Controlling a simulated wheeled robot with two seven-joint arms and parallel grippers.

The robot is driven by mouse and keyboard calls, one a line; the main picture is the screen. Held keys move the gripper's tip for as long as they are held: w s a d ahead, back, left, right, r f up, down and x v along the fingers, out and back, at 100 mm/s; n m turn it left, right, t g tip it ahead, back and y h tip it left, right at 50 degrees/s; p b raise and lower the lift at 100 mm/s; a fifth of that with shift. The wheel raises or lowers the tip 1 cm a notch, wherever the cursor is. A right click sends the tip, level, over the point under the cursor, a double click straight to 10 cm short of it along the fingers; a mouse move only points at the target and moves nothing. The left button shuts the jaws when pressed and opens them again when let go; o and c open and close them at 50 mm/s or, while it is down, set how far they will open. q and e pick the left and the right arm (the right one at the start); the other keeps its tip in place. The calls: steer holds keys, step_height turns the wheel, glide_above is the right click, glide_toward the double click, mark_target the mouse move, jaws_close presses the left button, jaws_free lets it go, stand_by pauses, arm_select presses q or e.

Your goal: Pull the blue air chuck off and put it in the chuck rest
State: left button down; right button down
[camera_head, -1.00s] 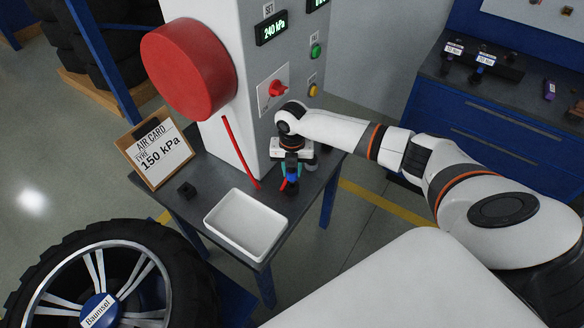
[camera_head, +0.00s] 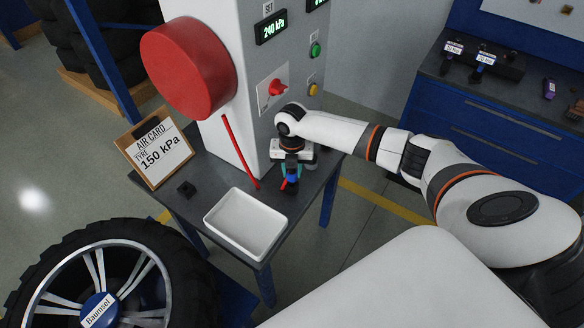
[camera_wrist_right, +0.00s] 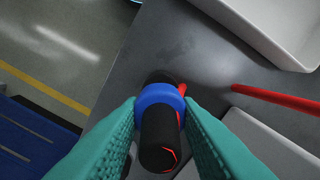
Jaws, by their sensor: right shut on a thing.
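The blue air chuck (camera_head: 291,178) is a black cylinder with a blue ring, near the right end of the dark table (camera_head: 300,207). My right gripper (camera_head: 290,172) is shut on it from above. In the right wrist view the two teal fingers of my right gripper (camera_wrist_right: 160,106) press on both sides of the chuck's blue ring (camera_wrist_right: 158,95). A dark part shows beyond the ring, close to the table top; I cannot tell whether it is the chuck rest. My left gripper is out of view.
A white tray (camera_head: 213,217) stands at the table's front. A red hose (camera_head: 240,150) hangs beside the grey tester cabinet (camera_head: 251,85). A small black block (camera_head: 187,188) and the air card (camera_head: 160,152) are at the left. A wheel (camera_head: 180,262) stands at the lower left.

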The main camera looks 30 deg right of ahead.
steer(key=shift+f+b, duration=0.8)
steer(key=shift+f, duration=0.65)
steer(key=c, duration=1)
jaws_free()
steer(key=shift+r, duration=0.1)
